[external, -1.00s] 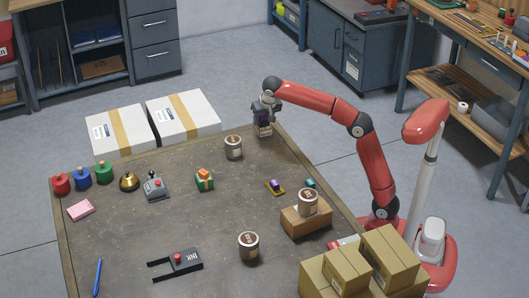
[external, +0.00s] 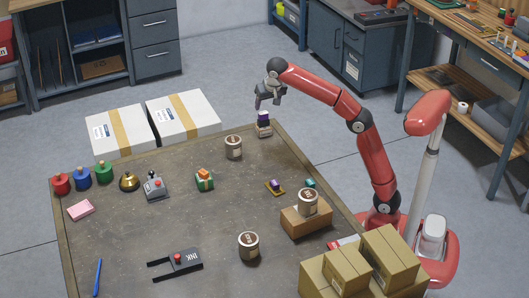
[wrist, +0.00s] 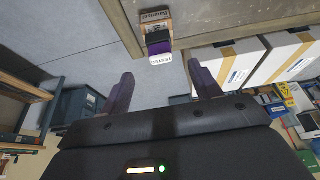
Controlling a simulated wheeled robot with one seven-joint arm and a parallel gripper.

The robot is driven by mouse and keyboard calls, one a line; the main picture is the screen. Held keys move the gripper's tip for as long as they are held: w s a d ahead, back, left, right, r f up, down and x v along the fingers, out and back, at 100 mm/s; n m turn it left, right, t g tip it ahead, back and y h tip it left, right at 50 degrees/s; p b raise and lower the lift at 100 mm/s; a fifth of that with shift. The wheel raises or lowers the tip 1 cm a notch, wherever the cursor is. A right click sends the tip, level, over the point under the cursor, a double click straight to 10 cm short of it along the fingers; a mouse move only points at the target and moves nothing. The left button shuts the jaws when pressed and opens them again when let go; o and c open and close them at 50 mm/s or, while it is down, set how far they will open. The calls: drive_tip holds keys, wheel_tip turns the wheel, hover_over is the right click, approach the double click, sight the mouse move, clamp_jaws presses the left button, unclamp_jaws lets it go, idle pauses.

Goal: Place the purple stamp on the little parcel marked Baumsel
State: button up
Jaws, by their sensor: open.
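The purple stamp (external: 264,117) stands on the little parcel (external: 265,131) at the far corner of the table. In the wrist view the parcel (wrist: 155,22) bears a label that seems to read Baumsel. The purple stamp (wrist: 158,46) sits against it there, with a white lettered face toward the camera. My gripper (external: 267,104) is above the stamp, open and empty, apart from it. In the wrist view the spread fingers of my gripper (wrist: 163,74) have nothing between them.
The table (external: 130,225) has free room in its middle. A can (external: 233,147) stands near the parcel. A small purple item (external: 276,185) lies on a yellowish base. A brown box (external: 305,222) carries another can (external: 308,201). White cartons (external: 183,117) lie beyond the table.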

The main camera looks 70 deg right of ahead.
drive_tip(key=s+a+f+n+t+y, duration=0.1)
drive_tip(key=s+f+n, duration=0.15)
drive_tip(key=s, duration=0.45)
drive_tip(key=s+a+f+n, duration=0.1)
drive_tip(key=s+f+n, duration=0.15)
drive_tip(key=s, duration=0.55)
drive_tip(key=s+f+n+t+y, duration=0.1)
drive_tip(key=s+f+n, duration=0.3)
drive_tip(key=s+f, duration=1.1)
wheel_tip(320, 180, down, 2)
drive_tip(key=shift+a+f+y, duration=0.1)
drive_tip(key=shift+a+y, duration=0.2)
drive_tip(key=shift+y, duration=0.3)
